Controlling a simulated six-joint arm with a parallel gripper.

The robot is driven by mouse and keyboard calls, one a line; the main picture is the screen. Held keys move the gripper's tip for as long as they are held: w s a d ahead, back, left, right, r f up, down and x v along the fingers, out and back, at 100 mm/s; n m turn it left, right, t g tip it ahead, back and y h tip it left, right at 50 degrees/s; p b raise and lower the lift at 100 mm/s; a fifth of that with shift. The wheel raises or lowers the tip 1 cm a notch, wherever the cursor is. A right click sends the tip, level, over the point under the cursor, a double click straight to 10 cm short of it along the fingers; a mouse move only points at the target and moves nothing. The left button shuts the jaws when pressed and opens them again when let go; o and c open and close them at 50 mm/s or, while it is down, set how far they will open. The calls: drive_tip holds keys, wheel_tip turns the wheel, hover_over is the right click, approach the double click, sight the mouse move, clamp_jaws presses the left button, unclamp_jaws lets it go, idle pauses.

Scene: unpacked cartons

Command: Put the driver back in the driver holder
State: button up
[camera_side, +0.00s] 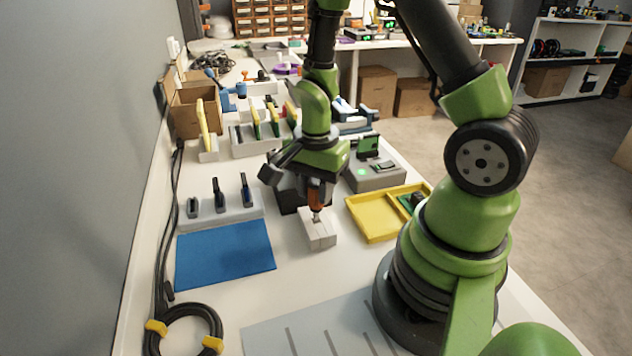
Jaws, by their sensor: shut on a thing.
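My gripper (314,186) points down and is shut on the driver (316,196), which has an orange and dark handle. The driver is upright, with its lower end at the top of a small light-grey block (319,236), which looks like the driver holder. I cannot tell how far the tip sits in the block. The jaws hide part of the handle.
A blue mat (225,254) and a grey rack with several dark tools (219,212) lie to the left. A yellow tray (372,222) lies to the right, beside a grey device with a green light (374,178). A coiled black cable (183,330) lies front left.

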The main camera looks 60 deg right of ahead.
drive_tip(key=shift+f, duration=1.05)
drive_tip(key=o, duration=1)
drive_tip(key=shift+o, duration=0.2)
drive_tip(key=shift+r, duration=5.05)
drive_tip(key=s+a+r+n+t+y, duration=0.1)
drive_tip(key=s+a+r+n+t, duration=0.2)
drive_tip(key=r+n, duration=0.3)
drive_tip(key=s+a+r+n+t, duration=0.4)
drive_tip(key=s+a+r+n, duration=0.1)
drive_tip(key=r+n, duration=0.2)
drive_tip(key=shift+r+y, duration=0.4)
drive_tip(key=shift+r, duration=0.45)
